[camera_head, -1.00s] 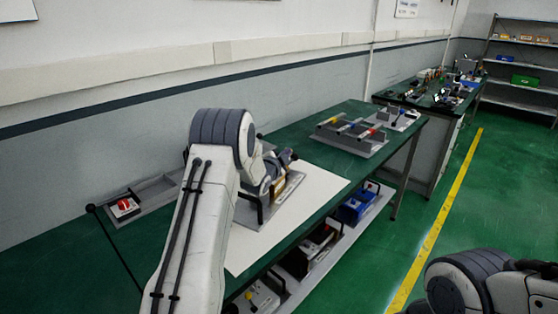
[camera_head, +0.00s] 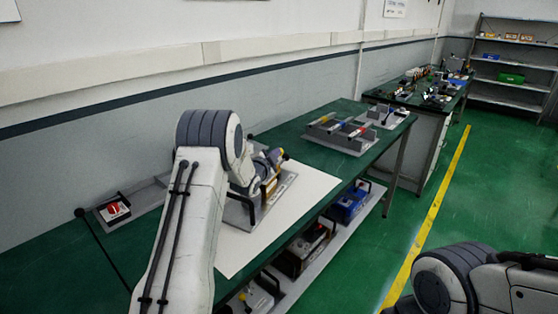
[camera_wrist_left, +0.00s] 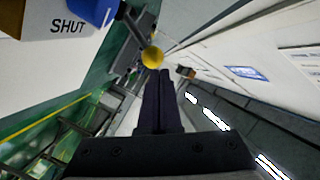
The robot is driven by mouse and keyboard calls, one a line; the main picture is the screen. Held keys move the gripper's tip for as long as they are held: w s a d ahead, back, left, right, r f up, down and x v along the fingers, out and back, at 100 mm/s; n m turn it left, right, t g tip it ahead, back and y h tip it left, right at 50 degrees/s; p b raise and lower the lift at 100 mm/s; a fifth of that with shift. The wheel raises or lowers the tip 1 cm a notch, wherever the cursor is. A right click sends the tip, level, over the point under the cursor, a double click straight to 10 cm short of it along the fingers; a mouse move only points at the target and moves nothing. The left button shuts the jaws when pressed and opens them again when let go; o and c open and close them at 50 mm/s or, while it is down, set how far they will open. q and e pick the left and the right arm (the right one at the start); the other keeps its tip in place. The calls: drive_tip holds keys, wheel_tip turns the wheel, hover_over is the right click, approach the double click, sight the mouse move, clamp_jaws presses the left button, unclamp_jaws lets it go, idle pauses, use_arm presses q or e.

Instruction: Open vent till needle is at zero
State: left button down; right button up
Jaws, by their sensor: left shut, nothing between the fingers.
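A grey-framed device with tan parts (camera_head: 270,188) stands on a white sheet (camera_head: 238,258) on the green bench, partly hidden by my left arm. My left gripper (camera_wrist_left: 160,72) is shut and empty in the left wrist view. A yellow ball (camera_wrist_left: 152,57) shows just beyond its fingertips; I cannot tell whether they touch. A pale box marked SHUT (camera_wrist_left: 50,50) with a blue part (camera_wrist_left: 92,10) is at upper left there. A dark bar runs from near the blue part towards the ball. No needle or dial face is visible. My right arm shows at lower right in the head view, its gripper out of frame.
A red-knobbed unit (camera_head: 113,209) sits in a grey tray at the bench's left. A grey rack with coloured parts (camera_head: 340,133) stands farther along. A blue box (camera_head: 349,203) is on the lower shelf. The floor right of the bench is clear around the yellow line (camera_head: 430,220).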

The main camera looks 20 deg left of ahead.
use_arm(q)
drive_tip(key=s+d+r+b, duration=0.1)
drive_tip(key=s+d+b, duration=0.2)
drive_tip(key=s, duration=0.9)
drive_tip(key=shift+s+d+r+b, duration=0.15)
drive_tip(key=shift+s+r+b, duration=0.15)
drive_tip(key=shift+b, duration=0.4)
